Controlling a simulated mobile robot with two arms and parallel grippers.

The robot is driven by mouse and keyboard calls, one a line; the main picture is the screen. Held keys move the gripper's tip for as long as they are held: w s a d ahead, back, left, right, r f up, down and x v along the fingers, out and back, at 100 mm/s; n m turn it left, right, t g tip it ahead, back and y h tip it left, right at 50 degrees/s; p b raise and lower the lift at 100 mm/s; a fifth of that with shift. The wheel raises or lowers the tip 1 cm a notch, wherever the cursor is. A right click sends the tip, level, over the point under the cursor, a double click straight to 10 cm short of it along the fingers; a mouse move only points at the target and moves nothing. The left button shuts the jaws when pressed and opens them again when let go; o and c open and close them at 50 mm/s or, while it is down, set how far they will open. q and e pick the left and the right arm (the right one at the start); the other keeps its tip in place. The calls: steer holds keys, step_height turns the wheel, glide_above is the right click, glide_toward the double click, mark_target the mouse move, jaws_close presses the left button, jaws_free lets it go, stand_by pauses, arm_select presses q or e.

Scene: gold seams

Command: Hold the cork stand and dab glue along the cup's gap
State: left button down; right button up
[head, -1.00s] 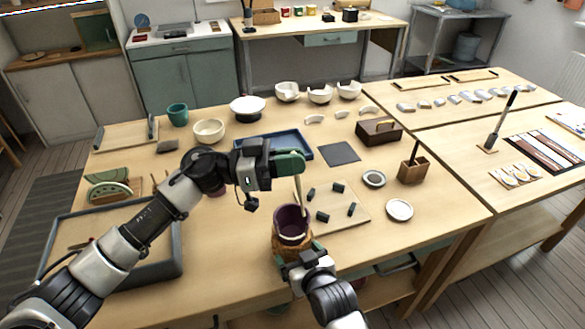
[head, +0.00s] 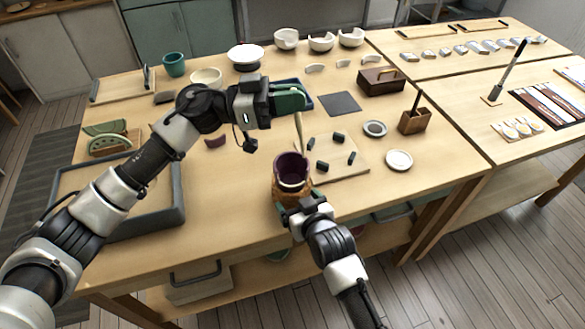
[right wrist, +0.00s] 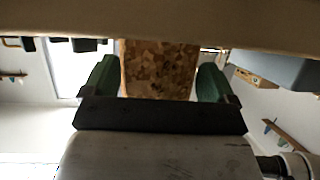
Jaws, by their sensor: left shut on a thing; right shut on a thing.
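The dark purple cup (head: 291,167) sits upright in the brown cork stand (head: 278,189) near the table's front edge. A pale curved band shows at its near side; I cannot make out the gap itself. My right gripper (head: 300,203) is shut on the cork stand from the front. In the right wrist view the speckled cork (right wrist: 158,70) lies between the green fingers. My left gripper (head: 300,97) is shut on a thin pale applicator stick (head: 299,132), above and behind the cup. The stick points down, its tip close to the cup's far rim; contact is unclear.
A pale board (head: 345,165) with several small dark blocks lies right of the cup. A white dish (head: 399,160) and a grey-centred dish (head: 375,128) are beyond it. A blue-grey tray (head: 178,190) is at left. Bare tabletop lies between tray and cup.

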stand_by(0.3)
steer(key=o, duration=0.7)
steer(key=shift+s, duration=0.1)
steer(key=v, duration=1.1)
steer(key=shift+s+d+r, duration=0.2)
steer(key=shift+s+r, duration=0.05)
steer(key=shift+s, duration=0.05)
